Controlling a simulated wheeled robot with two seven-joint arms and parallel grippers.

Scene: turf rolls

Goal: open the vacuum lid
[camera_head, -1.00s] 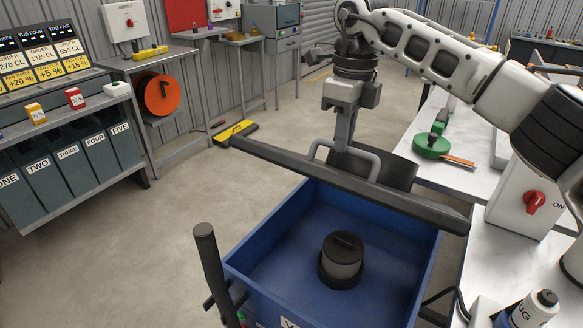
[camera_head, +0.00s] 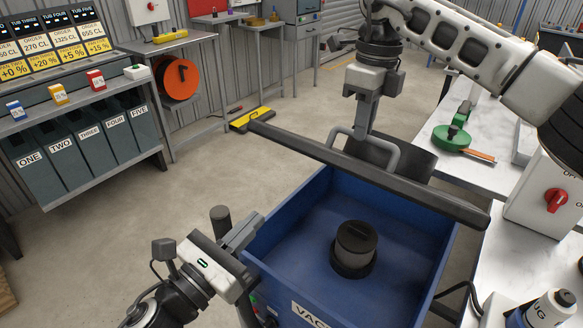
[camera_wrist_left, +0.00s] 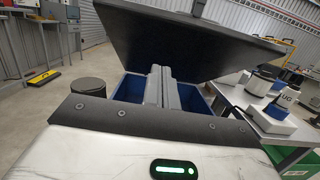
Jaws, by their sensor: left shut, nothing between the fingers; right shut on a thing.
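The blue vacuum box (camera_head: 290,232) stands open in the head view, with a dark round part (camera_head: 354,250) inside. Its dark lid (camera_head: 400,190) is tilted up above the box; the wrist view shows its broad face (camera_wrist_left: 190,40). My right gripper (camera_head: 360,130) is shut on the grey lid handle (camera_head: 394,160). My left gripper (camera_head: 250,228) is shut and empty near the box's left rim, beside a black upright post (camera_head: 220,218). In the wrist view its fingers (camera_wrist_left: 162,82) point toward the box beneath the lid. Whether they touch the rim is unclear.
A metal bench (camera_head: 500,185) with a green tool (camera_head: 452,138) and a box with a red switch (camera_head: 558,200) stands right. A shelf with labelled tubs (camera_head: 75,160) stands left. Open floor lies left.

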